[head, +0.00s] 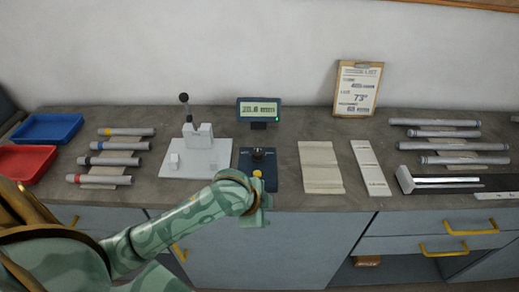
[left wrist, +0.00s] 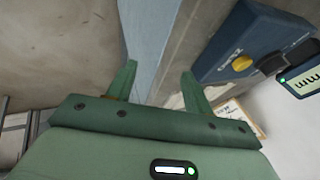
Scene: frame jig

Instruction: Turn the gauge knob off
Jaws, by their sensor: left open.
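The gauge has a dark blue base (head: 270,184) at the middle front of the bench, with a yellow knob (head: 257,173) on it. Its display (head: 259,108) stands behind, lit, showing a reading in mm. In the left wrist view the knob (left wrist: 241,63) sits on the blue base (left wrist: 262,37), right of the fingers. My left gripper (left wrist: 157,82) is open and empty, apart from the knob. In the head view my left gripper (head: 264,204) is in front of the gauge base, near the bench's front edge, its fingers hard to make out. My right gripper is out of view.
A white fixture (head: 212,160) with a black-knobbed lever stands left of the gauge. Light boards (head: 320,168) lie to its right. Several tubes, red (head: 24,163) and blue (head: 47,128) trays, and a clipboard (head: 357,88) occupy the bench. Drawers with yellow handles (head: 443,249) are below.

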